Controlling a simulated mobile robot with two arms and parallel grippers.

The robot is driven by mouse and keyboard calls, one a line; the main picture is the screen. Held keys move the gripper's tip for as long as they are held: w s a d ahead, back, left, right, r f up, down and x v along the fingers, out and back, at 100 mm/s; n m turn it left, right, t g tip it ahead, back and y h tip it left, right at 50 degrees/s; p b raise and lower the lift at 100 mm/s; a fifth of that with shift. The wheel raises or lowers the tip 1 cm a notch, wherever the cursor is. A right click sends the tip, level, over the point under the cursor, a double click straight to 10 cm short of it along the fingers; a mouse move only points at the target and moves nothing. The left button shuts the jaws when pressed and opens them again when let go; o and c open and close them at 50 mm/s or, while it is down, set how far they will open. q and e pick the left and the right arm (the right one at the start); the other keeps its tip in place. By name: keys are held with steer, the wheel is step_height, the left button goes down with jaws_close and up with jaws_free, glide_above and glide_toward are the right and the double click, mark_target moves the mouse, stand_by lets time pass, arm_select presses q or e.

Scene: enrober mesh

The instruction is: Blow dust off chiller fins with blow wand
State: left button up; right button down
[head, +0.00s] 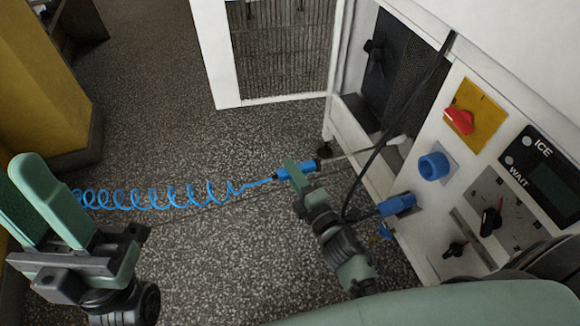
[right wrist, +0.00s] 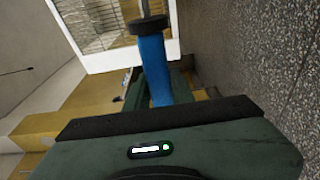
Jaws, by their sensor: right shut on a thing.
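My right gripper (head: 300,176) is shut on the blue handle of the blow wand (head: 318,164). The handle (right wrist: 153,62) with its black collar also shows in the right wrist view. The wand's thin tube points right in the head view, and a pale tip (head: 399,140) shows at the lower part of the chiller's open bay. A dark, finely ribbed panel, apparently the chiller fins (head: 416,82), stands inside that bay. I cannot tell whether dust lies on it. My left gripper (head: 62,195) is at the lower left, away from the wand; its jaw gap is unclear.
A blue coiled hose (head: 150,199) runs left from the wand over the speckled floor. A black cable (head: 400,118) hangs across the bay. The white cabinet carries a red switch (head: 460,121), a blue ring (head: 433,166) and a blue connector (head: 397,204). A white-framed grille (head: 280,45) stands behind.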

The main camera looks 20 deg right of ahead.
steer(key=shift+s, duration=1.2)
